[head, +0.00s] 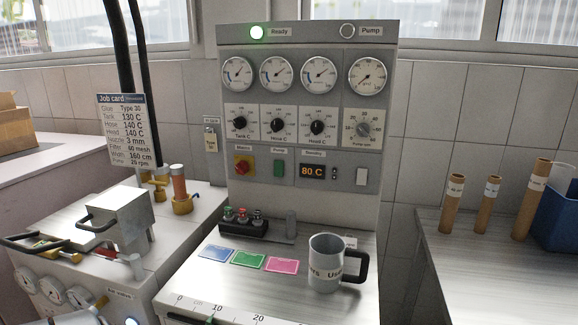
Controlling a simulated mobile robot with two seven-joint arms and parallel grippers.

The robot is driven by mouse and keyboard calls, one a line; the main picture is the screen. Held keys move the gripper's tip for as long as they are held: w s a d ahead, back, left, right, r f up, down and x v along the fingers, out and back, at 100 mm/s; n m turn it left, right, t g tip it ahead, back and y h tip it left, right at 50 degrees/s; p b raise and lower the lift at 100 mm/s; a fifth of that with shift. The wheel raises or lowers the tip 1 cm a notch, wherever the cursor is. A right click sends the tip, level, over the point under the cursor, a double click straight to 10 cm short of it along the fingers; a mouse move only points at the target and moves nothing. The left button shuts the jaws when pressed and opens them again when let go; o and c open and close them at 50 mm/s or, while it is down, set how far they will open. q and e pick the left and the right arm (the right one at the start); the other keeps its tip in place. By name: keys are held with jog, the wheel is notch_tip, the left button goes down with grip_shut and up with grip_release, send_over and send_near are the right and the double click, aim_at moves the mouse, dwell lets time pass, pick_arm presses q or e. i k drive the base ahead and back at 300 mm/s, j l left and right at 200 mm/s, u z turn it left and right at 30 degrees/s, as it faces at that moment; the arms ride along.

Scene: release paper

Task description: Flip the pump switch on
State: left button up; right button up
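The grey control panel (303,199) stands upright against the tiled wall in the head view. The pump switch (279,172) is a small green rocker under a label reading "Pump", between the red-and-yellow rotary switch (243,165) and the 80 C display (312,171). I cannot tell its rocker position at this size. The pump lamp (347,31) at the top right is unlit. The ready lamp (257,32) glows green. Neither of my grippers can be made out in the head view.
A machine with a box-shaped lid (118,218) stands left. Cardboard tubes (487,204) stand on the right table.

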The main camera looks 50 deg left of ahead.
aim_at(278, 164)
jog(key=u, duration=1.75)
